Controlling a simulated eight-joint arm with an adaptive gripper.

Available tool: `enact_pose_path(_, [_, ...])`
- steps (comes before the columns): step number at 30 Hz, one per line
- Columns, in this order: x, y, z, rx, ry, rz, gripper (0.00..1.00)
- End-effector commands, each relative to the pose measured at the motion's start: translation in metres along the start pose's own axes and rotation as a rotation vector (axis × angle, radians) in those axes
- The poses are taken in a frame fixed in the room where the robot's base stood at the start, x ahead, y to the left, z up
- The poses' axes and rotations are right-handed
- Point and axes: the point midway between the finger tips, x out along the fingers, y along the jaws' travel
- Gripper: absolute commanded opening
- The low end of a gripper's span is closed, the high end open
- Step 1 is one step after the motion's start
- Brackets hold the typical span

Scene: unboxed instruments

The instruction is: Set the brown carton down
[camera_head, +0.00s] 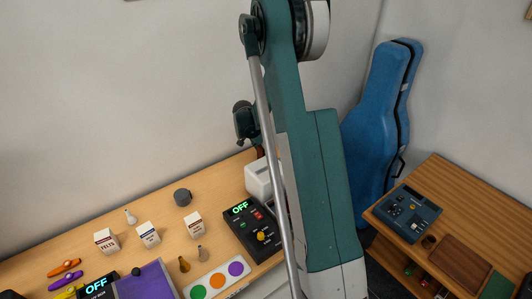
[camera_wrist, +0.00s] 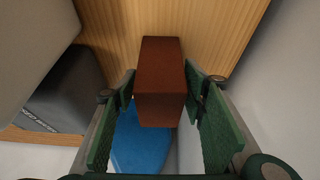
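The brown carton (camera_wrist: 159,82) is between the two green finger pads of my gripper (camera_wrist: 160,97) in the wrist view. The pads meet its left and right sides, so my gripper is shut on it. Behind it in that view is the wooden tabletop (camera_wrist: 210,30); I cannot tell whether the carton touches the wood. In the head view my arm hides most of the gripper, and only a small brown sliver of the carton (camera_head: 260,152) shows, near the back edge of the table (camera_head: 160,208).
A white box (camera_head: 258,179) and a black panel reading OFF (camera_head: 250,226) stand close by. Small cartons (camera_head: 149,234), a grey cup (camera_head: 182,197) and kazoos (camera_head: 65,268) lie left. A blue instrument case (camera_head: 378,120) stands right, beside a smaller table (camera_head: 452,190).

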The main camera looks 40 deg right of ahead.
Motion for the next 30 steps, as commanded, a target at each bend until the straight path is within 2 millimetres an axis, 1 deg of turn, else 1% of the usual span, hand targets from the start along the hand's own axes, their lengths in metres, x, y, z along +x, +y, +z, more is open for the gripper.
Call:
enact_pose_path(11, [-0.001,0.000,0.000,0.000,0.000,0.000,0.45])
enact_pose_path(17, [-0.006,0.000,-0.002,0.000,0.000,0.000,0.45])
enact_pose_path(23, [-0.022,0.000,-0.001,0.000,0.000,0.000,0.45])
enact_pose_path(30, [-0.054,0.001,-0.001,-0.001,0.000,0.000,0.45])
